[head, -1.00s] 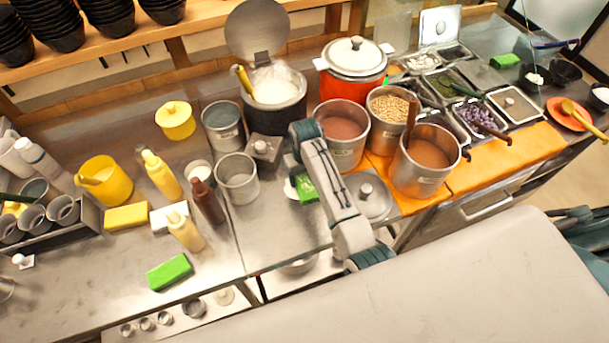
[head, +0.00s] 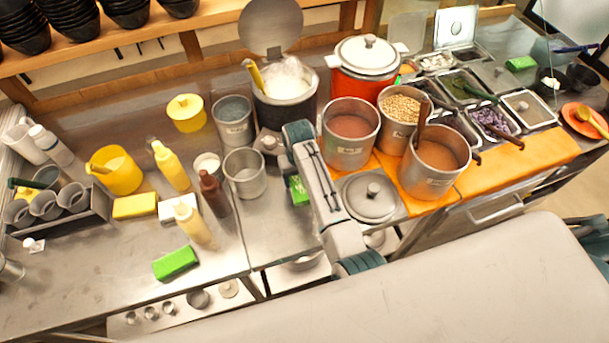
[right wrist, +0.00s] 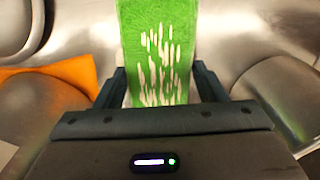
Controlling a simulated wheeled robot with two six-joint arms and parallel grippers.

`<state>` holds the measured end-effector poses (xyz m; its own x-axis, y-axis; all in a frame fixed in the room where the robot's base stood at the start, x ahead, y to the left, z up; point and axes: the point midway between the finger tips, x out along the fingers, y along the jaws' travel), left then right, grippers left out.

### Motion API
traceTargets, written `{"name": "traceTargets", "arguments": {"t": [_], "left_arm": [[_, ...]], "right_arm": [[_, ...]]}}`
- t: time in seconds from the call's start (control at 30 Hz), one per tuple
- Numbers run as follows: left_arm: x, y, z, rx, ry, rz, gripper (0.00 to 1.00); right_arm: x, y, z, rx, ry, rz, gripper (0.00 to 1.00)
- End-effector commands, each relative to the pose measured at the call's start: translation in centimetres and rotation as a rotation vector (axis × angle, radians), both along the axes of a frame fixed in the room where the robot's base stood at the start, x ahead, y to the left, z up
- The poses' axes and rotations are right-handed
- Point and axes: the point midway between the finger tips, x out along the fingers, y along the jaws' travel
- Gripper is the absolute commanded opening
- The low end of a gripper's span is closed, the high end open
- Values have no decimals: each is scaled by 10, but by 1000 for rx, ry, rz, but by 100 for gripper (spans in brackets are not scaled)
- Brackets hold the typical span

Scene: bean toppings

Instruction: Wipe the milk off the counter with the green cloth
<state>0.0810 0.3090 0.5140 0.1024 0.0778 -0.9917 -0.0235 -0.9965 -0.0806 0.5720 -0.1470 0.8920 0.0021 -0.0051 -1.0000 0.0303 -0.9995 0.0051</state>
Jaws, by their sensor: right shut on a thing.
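My right gripper (right wrist: 160,88) is shut on the green cloth (right wrist: 158,30), which stretches forward between the fingers in the right wrist view. White streaks mark the cloth's face there. In the head view the green cloth (head: 298,191) shows partly at the counter, beside my right arm, which hides the rest of it and the fingers. I cannot make out a clear milk patch on the counter (head: 262,225) now; any under the cloth or arm is hidden. My left gripper is not in view.
A metal lid (head: 372,197) lies just right of my arm. Close by stand an empty metal pot (head: 244,174), a brown bottle (head: 213,192) and a pot of reddish filling (head: 350,134). Another green block (head: 175,262) lies at the front left.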

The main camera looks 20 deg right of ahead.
Motion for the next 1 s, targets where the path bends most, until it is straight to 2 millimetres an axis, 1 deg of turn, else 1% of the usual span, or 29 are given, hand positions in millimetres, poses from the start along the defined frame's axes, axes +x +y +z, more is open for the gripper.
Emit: {"name": "traceTargets", "arguments": {"t": [0.03, 0.23, 0.37, 1.0], "left_arm": [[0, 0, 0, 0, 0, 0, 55], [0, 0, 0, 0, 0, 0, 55], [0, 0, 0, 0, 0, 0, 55], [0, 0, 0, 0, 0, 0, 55]], "right_arm": [[-1, 7, -1, 16, 3, 7, 40], [-1, 8, -1, 19, 3, 9, 40], [-1, 5, -1, 19, 2, 9, 40], [1, -43, -1, 9, 1, 5, 40]]}}
